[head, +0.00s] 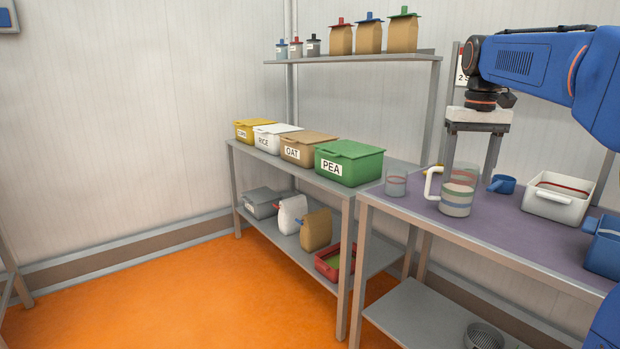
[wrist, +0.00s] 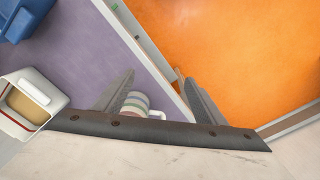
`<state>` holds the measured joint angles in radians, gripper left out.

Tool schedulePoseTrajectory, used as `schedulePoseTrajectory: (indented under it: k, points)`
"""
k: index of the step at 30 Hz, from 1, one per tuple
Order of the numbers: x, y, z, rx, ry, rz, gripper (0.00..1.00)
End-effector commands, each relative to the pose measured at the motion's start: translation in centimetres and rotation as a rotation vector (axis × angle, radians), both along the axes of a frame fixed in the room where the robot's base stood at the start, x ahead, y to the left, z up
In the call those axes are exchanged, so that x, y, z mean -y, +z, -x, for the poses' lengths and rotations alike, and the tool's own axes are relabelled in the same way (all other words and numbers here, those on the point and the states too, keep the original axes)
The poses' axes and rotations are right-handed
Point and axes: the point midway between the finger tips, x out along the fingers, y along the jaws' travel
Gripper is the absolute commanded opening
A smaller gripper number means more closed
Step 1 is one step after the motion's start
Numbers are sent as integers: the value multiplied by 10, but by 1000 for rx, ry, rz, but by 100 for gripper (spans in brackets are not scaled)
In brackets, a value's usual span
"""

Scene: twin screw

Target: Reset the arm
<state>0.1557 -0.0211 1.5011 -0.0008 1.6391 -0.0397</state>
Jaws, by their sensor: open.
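My gripper (head: 468,165) hangs from my blue arm at the right of the head view, pointing down over the purple-topped table (head: 497,222). Its two grey fingers are apart, and nothing shows held between them. In the wrist view my gripper (wrist: 160,92) shows its fingers spread, with the table edge and orange floor beyond. A clear jug with a white handle (head: 456,198) stands upright on the table, just below and near the fingers.
A clear cup (head: 396,184), a blue scoop (head: 503,184), a white tub (head: 558,196) and a blue container (head: 604,247) stand on the table. Several labelled bins, including a green PEA bin (head: 349,163), line the left table. A shelf (head: 370,57) holds bags and small jars above.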

Motion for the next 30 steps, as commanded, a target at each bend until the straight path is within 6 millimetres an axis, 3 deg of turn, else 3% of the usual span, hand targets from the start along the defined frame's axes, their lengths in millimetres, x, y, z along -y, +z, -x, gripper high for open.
schedulePoseTrajectory:
  k: [8, 14, 23, 30]
  points:
    - [-12, -11, 29, 36, 12, 5, 65]
    - [-25, -27, 63, 77, 24, 11, 65]
    - [-49, -78, 139, 175, 55, 20, 65]
    - [-64, -132, 199, 253, 80, 23, 65]
